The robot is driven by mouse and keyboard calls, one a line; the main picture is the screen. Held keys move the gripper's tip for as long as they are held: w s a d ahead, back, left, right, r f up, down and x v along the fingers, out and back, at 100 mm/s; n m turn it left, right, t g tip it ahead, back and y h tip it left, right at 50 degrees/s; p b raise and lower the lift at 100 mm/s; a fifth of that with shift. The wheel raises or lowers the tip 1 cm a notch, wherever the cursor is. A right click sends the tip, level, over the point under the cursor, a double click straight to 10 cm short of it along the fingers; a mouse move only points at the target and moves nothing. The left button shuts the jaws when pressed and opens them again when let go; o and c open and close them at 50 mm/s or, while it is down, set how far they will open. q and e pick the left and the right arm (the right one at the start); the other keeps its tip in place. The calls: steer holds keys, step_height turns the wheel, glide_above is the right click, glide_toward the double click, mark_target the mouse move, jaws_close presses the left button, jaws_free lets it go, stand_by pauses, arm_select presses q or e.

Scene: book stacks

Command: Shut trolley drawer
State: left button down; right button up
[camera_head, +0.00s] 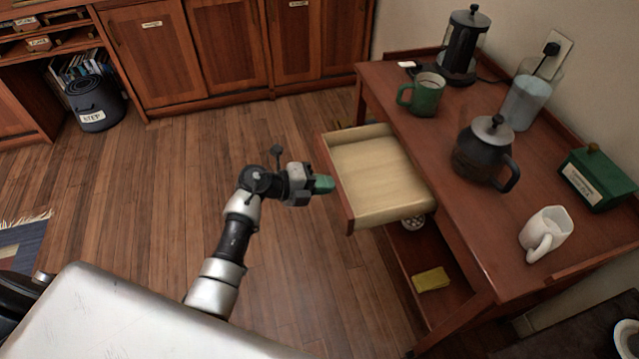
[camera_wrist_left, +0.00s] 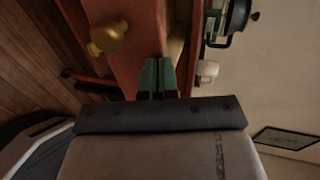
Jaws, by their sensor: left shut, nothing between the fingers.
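The wooden trolley (camera_head: 462,226) stands at the right, with its drawer (camera_head: 376,174) pulled out towards the left. The drawer's pale inside looks empty. My left gripper (camera_head: 326,184) is shut and empty, with its green fingertips right at the drawer's front panel. In the left wrist view the shut green fingers (camera_wrist_left: 157,76) reach up to the reddish drawer front (camera_wrist_left: 135,65), beside a round brass knob (camera_wrist_left: 108,37). I cannot tell whether the fingertips touch the panel. My right gripper is in neither view.
On the trolley top stand a green mug (camera_head: 425,95), a dark kettle (camera_head: 482,150), a French press (camera_head: 464,45), a white mug (camera_head: 546,232) and a green box (camera_head: 597,178). A yellow cloth (camera_head: 431,279) lies on the lower shelf.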

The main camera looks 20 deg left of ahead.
mark_target(338, 182)
arm_select(q)
steer(key=w+d, duration=0.2)
steer(key=shift+d+r, duration=0.15)
steer(key=shift+d, duration=0.25)
steer(key=w+d, duration=0.1)
steer(key=d, duration=0.1)
steer(key=w+d, duration=0.1)
steer(key=d, duration=0.1)
steer(key=shift+w, duration=0.35)
steer(key=x, duration=0.2)
steer(key=r+x, duration=0.1)
steer(key=x, duration=0.2)
steer(key=r+b+x, duration=0.1)
steer(key=x, duration=0.2)
steer(key=shift+w+d, duration=0.25)
steer(key=shift+d, duration=0.05)
steer(key=shift+w+d, duration=0.3)
steer(key=shift+d, duration=0.2)
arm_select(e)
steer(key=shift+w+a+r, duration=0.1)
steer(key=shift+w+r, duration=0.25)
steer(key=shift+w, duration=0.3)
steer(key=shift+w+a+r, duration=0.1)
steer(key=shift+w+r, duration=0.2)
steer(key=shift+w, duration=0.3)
arm_select(q)
steer(key=shift+a, duration=0.1)
